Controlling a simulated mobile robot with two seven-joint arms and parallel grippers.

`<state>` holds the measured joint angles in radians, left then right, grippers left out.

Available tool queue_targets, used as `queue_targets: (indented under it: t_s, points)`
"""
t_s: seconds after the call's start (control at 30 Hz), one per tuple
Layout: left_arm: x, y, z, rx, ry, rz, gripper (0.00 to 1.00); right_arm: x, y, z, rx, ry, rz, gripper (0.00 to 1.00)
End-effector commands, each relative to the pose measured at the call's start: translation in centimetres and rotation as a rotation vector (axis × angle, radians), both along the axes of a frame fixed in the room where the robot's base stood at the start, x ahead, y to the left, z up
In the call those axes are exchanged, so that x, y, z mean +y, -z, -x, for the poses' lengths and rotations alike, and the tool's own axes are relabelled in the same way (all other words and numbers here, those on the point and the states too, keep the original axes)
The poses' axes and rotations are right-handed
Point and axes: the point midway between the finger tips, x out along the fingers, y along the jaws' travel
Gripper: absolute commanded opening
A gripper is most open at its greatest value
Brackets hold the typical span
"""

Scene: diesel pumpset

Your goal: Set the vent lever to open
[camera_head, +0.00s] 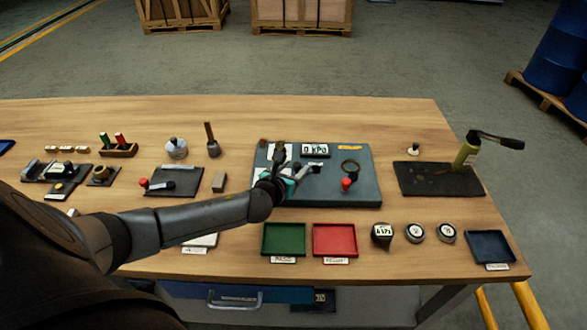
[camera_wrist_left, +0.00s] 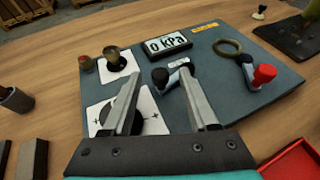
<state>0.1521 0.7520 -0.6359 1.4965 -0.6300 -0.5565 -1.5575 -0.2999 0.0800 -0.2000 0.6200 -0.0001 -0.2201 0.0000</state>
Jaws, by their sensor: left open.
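The grey-blue panel (camera_head: 325,193) lies on the table and also shows in the left wrist view (camera_wrist_left: 215,100). It carries a lever with a black knob (camera_wrist_left: 160,77) and a lever with a red knob (camera_wrist_left: 264,74), which also shows in the head view (camera_head: 347,184). I see no readable label telling which is the vent lever. My left gripper (camera_head: 300,172) is over the panel's left half, open. In the left wrist view its fingers (camera_wrist_left: 160,82) point toward the black knob, which appears between their tips; contact cannot be told. The fingers partly hide a white-plated dial (camera_wrist_left: 125,118).
The panel also has a 0 kPa display (camera_wrist_left: 167,46), a ring (camera_wrist_left: 228,47) and a knob on a white plate (camera_wrist_left: 112,54). Green (camera_head: 284,239) and red (camera_head: 334,240) trays lie in front.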

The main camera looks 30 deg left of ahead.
Motion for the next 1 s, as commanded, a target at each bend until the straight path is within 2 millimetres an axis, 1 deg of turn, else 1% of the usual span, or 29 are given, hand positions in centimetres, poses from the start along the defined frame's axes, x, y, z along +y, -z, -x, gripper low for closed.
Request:
queue_targets:
  t_s: [0.17, 0.6, 0.7, 1.0]
  points:
    - [-0.01, -0.01, 0.00, 0.000, 0.000, 0.000, 0.59, -0.02, -0.01, -0.01, 0.000, 0.000, 0.000, 0.64]
    - [0.00, -0.01, 0.03, 0.000, 0.000, 0.000, 0.10, -0.03, -0.01, -0.02, 0.000, 0.000, 0.000, 0.64]
    - [0.01, -0.01, 0.03, 0.000, -0.001, 0.000, 0.00, -0.03, -0.01, -0.02, 0.000, 0.000, 0.000, 0.64]
    - [0.00, -0.02, 0.04, 0.000, -0.001, 0.000, 0.00, -0.04, -0.03, -0.02, 0.000, 0.000, 0.000, 0.64]
